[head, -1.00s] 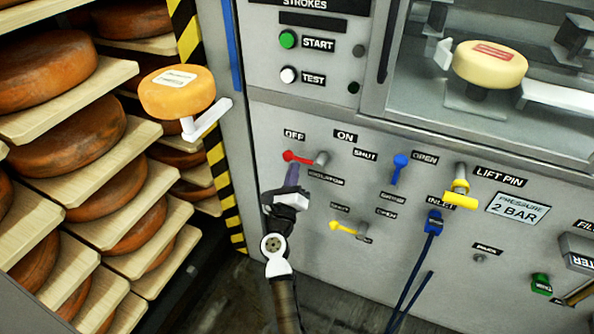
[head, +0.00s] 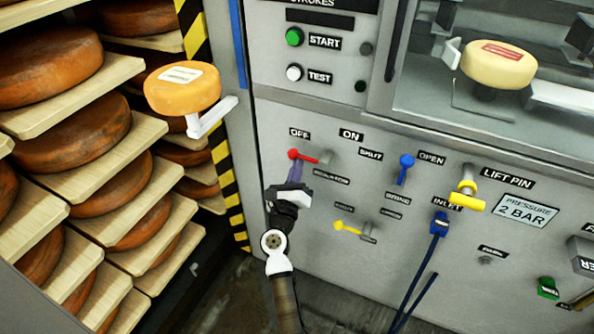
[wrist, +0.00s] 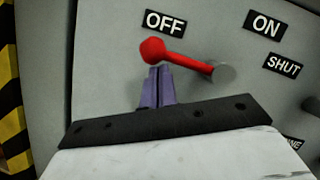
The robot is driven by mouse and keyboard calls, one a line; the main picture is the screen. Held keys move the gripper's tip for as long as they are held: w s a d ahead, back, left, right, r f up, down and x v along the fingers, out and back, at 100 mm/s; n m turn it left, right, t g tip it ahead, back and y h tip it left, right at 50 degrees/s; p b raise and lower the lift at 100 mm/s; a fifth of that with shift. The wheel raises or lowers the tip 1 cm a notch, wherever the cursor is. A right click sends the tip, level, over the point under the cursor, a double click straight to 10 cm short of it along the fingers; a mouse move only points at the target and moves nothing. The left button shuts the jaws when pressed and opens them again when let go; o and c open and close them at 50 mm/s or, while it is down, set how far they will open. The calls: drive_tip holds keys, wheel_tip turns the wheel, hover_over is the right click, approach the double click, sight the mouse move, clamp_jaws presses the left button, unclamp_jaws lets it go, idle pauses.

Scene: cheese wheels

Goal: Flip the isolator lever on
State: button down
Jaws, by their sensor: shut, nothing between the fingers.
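The red isolator lever (head: 306,156) is on the grey panel, with its knob end at the left below the OFF label (head: 300,133) and its pivot at the right. The ON label (head: 351,135) is to the right. In the wrist view the red lever (wrist: 178,56) slopes from the knob at upper left down to the grey pivot. My gripper (head: 295,168) is just below the knob, its purple fingers shut and empty. In the wrist view the fingertips (wrist: 158,72) are close under the knob; I cannot tell whether they touch it.
A blue lever (head: 405,168), a yellow lever (head: 346,227) and a yellow lift pin (head: 467,192) stick out of the panel to the right. A cheese wheel (head: 182,90) on a white bracket is at upper left, beside the cheese shelves (head: 95,200). A blue hose (head: 420,275) hangs at lower right.

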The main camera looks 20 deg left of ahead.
sight(296, 155)
drive_tip(key=shift+r+m, duration=0.15)
drive_tip(key=shift+m, duration=0.25)
drive_tip(key=m+h+b, duration=0.1)
drive_tip(key=m, duration=0.1)
drive_tip(key=r+m+h+b, duration=0.1)
drive_tip(key=m, duration=0.1)
drive_tip(key=r+m+h+b, duration=0.1)
drive_tip(key=shift+a+r+m+t+b, duration=0.2)
drive_tip(key=shift+a+m+t+b, duration=0.1)
drive_tip(key=shift+a+m+t, duration=0.1)
drive_tip(key=m+h, duration=0.1)
drive_tip(key=r+m+h+b, duration=0.1)
drive_tip(key=m, duration=0.1)
drive_tip(key=r+m+b, duration=0.1)
drive_tip(key=m, duration=0.1)
drive_tip(key=shift+d+r+h, duration=0.2)
drive_tip(key=shift+d+h, duration=0.1)
drive_tip(key=shift+h, duration=0.1)
drive_tip(key=shift+d+r+m+g+h+b, duration=0.5)
drive_tip(key=shift+d+r+m+h+b, duration=0.3)
drive_tip(key=shift+m, duration=1.25)
drive_tip(key=shift+d+r+m+g+h+b, duration=0.55)
drive_tip(key=shift+m+b, duration=0.35)
drive_tip(key=shift+m, duration=1.1)
drive_tip(key=shift+d+r+m+g+h+b, duration=0.5)
drive_tip(key=shift+r+m+h+b, duration=0.3)
drive_tip(key=shift+m, duration=1.25)
drive_tip(key=shift+d, duration=0.1)
drive_tip(key=shift+f, duration=0.1)
